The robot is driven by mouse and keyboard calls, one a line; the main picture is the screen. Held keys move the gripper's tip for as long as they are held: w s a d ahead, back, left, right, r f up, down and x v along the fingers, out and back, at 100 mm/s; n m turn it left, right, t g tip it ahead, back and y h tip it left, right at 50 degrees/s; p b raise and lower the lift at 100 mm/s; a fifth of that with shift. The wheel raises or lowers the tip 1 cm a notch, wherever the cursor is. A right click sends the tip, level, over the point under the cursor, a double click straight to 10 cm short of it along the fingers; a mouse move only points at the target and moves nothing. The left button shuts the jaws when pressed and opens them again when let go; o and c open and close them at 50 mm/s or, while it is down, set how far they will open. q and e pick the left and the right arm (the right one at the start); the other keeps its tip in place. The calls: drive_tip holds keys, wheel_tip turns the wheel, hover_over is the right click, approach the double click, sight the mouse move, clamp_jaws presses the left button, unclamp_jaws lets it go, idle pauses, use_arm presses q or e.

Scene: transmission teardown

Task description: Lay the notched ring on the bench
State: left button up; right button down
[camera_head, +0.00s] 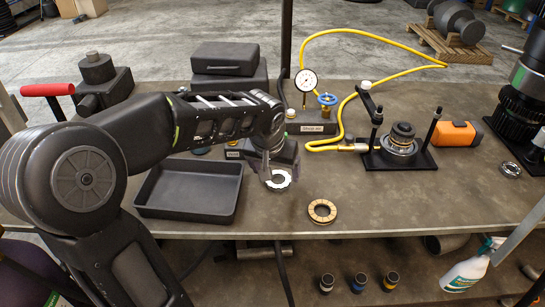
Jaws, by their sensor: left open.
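A silvery ring with a notched edge (279,181) lies on the bench (400,205), right at the fingertips of my left gripper (267,174). The left gripper points down and its jaws are open. Its fingers cover part of the ring's left side, and I cannot tell whether they touch it. A tan ring with dark segments (322,212) lies flat nearer the bench's front edge, apart from the gripper.
An empty black tray (190,212) sits left of the gripper. Behind are a dial gauge (306,82), a yellow hose (345,95) and a black fixture with a gear part (400,150). An orange-and-black object (455,134) lies right. The front right bench is mostly clear.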

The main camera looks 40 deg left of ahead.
use_arm(q)
drive_tip(key=b+v, duration=0.1)
drive_tip(key=v, duration=0.7)
drive_tip(key=shift+s+r, duration=0.15)
drive_tip(key=shift+r, duration=0.15)
